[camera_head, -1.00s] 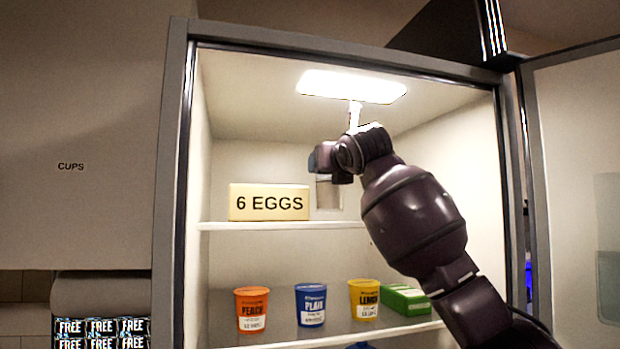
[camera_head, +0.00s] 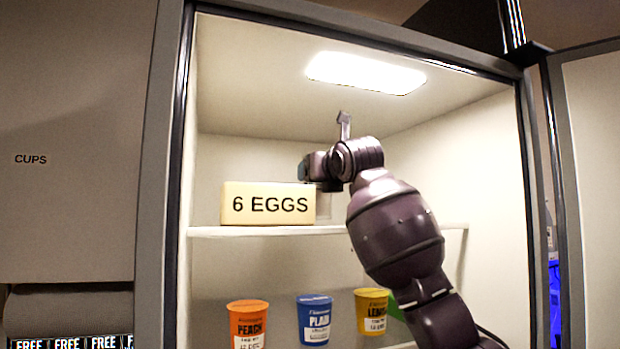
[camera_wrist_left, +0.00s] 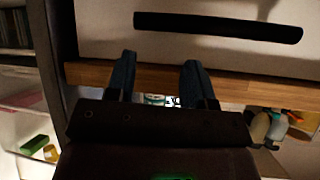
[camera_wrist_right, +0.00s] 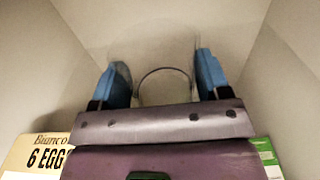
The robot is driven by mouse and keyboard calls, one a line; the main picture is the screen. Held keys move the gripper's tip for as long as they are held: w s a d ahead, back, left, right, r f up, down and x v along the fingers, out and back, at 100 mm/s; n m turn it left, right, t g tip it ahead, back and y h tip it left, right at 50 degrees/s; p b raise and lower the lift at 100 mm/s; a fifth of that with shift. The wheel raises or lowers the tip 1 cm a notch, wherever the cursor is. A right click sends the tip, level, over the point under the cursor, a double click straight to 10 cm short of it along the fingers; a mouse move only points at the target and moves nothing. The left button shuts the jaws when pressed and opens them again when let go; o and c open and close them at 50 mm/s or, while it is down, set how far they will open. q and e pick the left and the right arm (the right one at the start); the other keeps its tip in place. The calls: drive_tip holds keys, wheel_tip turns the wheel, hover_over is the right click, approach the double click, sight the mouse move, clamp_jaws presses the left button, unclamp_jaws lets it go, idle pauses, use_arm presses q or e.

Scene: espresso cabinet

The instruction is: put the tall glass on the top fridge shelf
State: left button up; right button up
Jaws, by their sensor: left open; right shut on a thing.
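The clear tall glass (camera_wrist_right: 165,88) shows as a round rim between the fingers of my right gripper (camera_wrist_right: 162,84) in the right wrist view. The right gripper is shut on it. In the head view this gripper (camera_head: 308,170) is inside the fridge, above the top shelf (camera_head: 340,230) and just right of and behind the egg box (camera_head: 268,203). The glass is mostly hidden there by the box and my arm, so I cannot tell whether its base touches the shelf. My left gripper (camera_wrist_left: 157,78) is open and empty outside the fridge, seen only in the left wrist view.
Orange (camera_head: 247,325), blue (camera_head: 314,320) and yellow (camera_head: 371,312) tubs stand on the shelf below, with a green box (camera_head: 398,311) partly behind my arm. The fridge door (camera_head: 595,180) stands open at right.

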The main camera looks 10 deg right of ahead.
drive_tip(key=shift+s+d+f, duration=0.1)
drive_tip(key=shift+s, duration=0.65)
drive_tip(key=shift+w, duration=0.1)
drive_tip(key=shift+w+f, duration=0.15)
drive_tip(key=shift+w, duration=0.05)
use_arm(q)
drive_tip(key=shift+s+a+f, duration=0.1)
drive_tip(key=shift+s+a, duration=0.25)
drive_tip(key=shift+s, duration=0.35)
use_arm(e)
drive_tip(key=shift+s+f, duration=0.1)
drive_tip(key=shift+s, duration=0.1)
drive_tip(key=o, duration=1.1)
drive_tip(key=shift+w, duration=0.15)
drive_tip(key=shift+c, duration=0.2)
use_arm(q)
drive_tip(key=shift+w, duration=0.1)
